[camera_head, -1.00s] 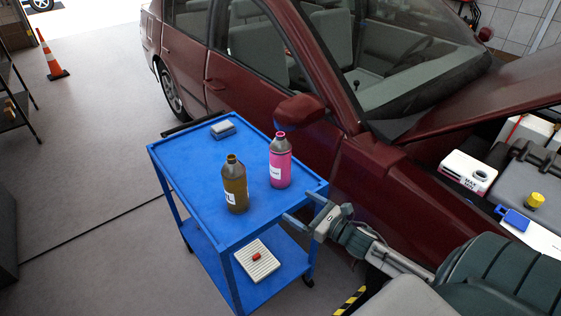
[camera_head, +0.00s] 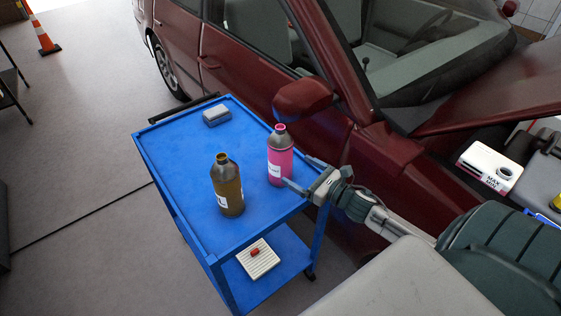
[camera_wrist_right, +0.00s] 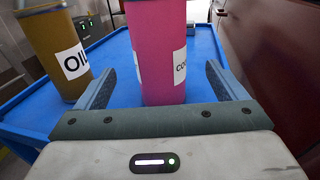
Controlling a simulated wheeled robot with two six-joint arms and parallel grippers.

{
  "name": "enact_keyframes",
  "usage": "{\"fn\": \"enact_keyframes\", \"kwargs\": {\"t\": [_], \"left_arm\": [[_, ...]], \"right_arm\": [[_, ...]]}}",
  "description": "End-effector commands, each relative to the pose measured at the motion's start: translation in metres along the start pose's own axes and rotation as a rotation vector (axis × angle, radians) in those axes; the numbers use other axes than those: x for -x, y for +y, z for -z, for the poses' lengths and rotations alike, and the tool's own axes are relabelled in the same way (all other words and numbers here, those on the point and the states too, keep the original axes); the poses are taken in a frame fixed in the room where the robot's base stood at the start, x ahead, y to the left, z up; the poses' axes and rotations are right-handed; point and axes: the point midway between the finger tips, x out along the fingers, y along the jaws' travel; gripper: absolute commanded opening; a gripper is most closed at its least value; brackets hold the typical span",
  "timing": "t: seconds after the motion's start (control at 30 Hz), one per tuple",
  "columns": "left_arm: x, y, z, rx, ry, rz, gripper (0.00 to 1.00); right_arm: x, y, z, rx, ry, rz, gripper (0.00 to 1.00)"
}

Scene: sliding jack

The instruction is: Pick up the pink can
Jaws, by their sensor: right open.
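The pink can (camera_head: 280,160) is a bottle-like container with a dark grey shoulder and a white label. It stands upright on the blue cart's top (camera_head: 180,165), near the car side. My right gripper (camera_head: 300,172) is open, its fingers pointing at the can from the right. In the right wrist view the pink can (camera_wrist_right: 157,50) stands between the two open fingers (camera_wrist_right: 157,85) or just beyond their tips; I cannot tell which. A brown oil bottle (camera_head: 228,185) stands upright left of the can, and also shows in the wrist view (camera_wrist_right: 55,50). My left gripper is not in view.
A grey box (camera_head: 216,116) lies at the cart's far end. A white ribbed item (camera_head: 258,262) with a small red piece sits on the lower shelf. The dark red car (camera_head: 375,155) and its mirror (camera_head: 303,97) stand close behind the cart.

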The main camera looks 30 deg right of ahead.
Motion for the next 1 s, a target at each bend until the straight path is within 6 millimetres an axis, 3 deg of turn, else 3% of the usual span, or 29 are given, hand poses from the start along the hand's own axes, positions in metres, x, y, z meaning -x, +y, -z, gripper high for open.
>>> {"fn": "enact_keyframes", "kwargs": {"t": [0.03,0.17,0.37,0.4,0.6,0.8,1.0], "left_arm": [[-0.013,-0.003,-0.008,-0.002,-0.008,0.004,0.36],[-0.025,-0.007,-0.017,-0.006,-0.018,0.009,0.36],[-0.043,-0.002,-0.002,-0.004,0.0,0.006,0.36],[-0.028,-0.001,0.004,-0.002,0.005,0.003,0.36],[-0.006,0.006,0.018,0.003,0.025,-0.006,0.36],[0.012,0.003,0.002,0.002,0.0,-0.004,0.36],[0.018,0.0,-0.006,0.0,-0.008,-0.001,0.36]], "right_arm": [[-0.003,0.0,0.006,0.004,-0.002,-0.002,0.91],[-0.009,0.0,0.005,0.004,-0.003,0.001,0.91],[-0.016,-0.001,0.003,0.004,-0.012,0.009,0.91],[-0.018,-0.002,-0.008,0.001,-0.013,0.013,0.91],[-0.028,-0.004,-0.011,0.001,-0.016,0.019,0.91],[-0.039,-0.003,-0.008,0.001,-0.013,0.016,0.91],[-0.044,-0.001,-0.004,0.0,-0.01,0.011,0.91]]}}
